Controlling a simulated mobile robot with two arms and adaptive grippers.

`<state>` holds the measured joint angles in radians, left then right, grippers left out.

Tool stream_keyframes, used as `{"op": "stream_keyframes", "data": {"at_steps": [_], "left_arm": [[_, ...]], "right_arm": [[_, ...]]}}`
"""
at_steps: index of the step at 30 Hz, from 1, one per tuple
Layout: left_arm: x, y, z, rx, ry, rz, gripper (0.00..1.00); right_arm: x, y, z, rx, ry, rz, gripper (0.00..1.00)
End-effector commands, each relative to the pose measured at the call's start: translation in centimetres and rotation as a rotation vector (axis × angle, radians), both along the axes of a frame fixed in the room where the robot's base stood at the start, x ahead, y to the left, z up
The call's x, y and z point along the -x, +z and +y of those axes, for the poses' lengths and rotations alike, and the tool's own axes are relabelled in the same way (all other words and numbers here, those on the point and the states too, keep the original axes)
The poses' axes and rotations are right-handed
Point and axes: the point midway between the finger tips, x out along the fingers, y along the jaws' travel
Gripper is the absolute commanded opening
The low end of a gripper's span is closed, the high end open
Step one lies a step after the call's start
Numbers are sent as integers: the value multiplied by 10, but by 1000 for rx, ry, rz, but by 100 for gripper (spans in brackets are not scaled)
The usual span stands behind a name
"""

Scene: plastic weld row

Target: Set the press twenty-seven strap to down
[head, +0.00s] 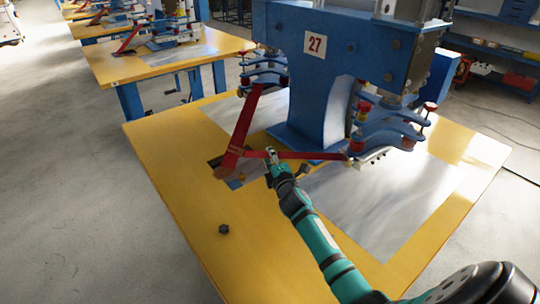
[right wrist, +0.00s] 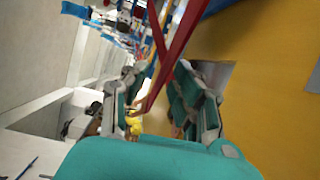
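The press (head: 345,40) is a blue frame with a "27" plate on the yellow table. Its red strap (head: 243,118) slopes down from the left arm of the press to a low corner near the table. From there a red length runs right to the other arm. My right gripper (head: 271,156) is at this red length, near the low corner. In the right wrist view the gripper (right wrist: 155,105) has its teal fingers apart, with the red strap (right wrist: 160,60) passing between or just beyond them. I cannot tell whether they touch it. My left gripper is out of view.
A small dark knob or nut (head: 224,229) lies on the yellow table (head: 180,190) at front left. A grey metal sheet (head: 385,205) covers the table's right part. More yellow press tables (head: 150,65) stand behind left, and a shelf (head: 500,40) at back right.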

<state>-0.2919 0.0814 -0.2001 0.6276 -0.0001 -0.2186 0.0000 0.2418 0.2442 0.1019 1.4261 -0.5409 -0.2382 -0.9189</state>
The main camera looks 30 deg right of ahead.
Motion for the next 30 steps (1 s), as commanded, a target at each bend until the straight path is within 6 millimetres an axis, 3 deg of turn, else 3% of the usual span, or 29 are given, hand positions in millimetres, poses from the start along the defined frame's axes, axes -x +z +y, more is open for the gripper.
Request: {"op": "stream_keyframes", "data": {"at_steps": [6, 14, 21, 30], "left_arm": [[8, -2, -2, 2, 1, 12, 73], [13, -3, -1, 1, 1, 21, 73], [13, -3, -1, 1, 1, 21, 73], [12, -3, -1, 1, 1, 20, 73]], "right_arm": [[-15, -1, -5, -1, -1, 1, 27], [-17, -1, -5, -1, 0, 1, 27], [-16, -1, -5, -1, 0, 1, 0], [-16, -1, -5, -2, 0, 0, 0]]}}
